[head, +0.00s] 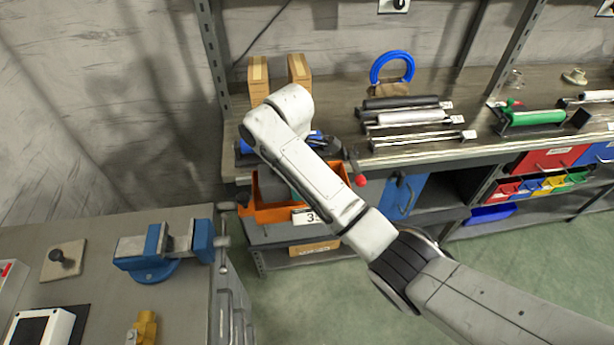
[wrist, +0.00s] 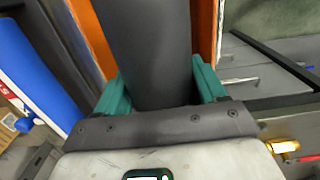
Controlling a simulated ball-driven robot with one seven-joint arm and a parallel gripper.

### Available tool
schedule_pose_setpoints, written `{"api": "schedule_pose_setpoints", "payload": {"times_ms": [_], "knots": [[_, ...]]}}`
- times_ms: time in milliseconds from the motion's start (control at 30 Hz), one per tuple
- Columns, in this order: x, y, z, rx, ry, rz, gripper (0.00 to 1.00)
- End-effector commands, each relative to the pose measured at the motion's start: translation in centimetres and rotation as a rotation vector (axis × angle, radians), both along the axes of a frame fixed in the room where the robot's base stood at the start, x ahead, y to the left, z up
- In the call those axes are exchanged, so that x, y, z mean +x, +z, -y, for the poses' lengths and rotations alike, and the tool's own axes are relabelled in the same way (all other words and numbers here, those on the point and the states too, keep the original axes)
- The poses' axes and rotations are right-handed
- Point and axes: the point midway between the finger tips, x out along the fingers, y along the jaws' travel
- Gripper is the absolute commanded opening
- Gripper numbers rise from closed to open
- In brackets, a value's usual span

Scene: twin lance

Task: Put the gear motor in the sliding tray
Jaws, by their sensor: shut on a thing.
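The gear motor appears to be the dark grey cylinder (wrist: 148,40) in the wrist view. My gripper (wrist: 160,88) has its two teal fingers closed on either side of it. The sliding tray appears to be the orange tray (head: 272,216) under the bench edge in the head view, with a white number label on its front. Orange walls (wrist: 205,35) show on both sides of the cylinder in the wrist view. The grey cylinder (head: 270,188) also shows at the tray in the head view. I cannot tell whether it touches the tray floor.
A workbench (head: 340,112) carries two cardboard boxes, rollers and a blue ring (head: 391,62). A red knob (head: 361,181) sticks out by the bench edge, right of the tray. A grey table with a blue vise (head: 160,250) stands front left. Green floor (head: 330,300) lies between.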

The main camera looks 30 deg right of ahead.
Motion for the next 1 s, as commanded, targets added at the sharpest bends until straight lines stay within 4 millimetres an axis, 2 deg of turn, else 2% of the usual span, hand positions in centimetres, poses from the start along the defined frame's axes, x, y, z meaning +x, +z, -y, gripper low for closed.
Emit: {"api": "schedule_pose_setpoints", "payload": {"times_ms": [267,600,833,867,1000], "knots": [[0.8,-0.9,-0.8,-0.002,-0.002,0.005,0.0],[1.0,-4.1,-0.9,-0.002,-0.003,0.006,0.0],[0.9,-4.2,-0.9,-0.002,-0.002,0.006,0.0],[0.8,-4.6,-0.9,-0.001,-0.002,0.0,0.73],[0.8,-4.6,-1.0,-0.001,-0.002,0.0,0.87]]}}
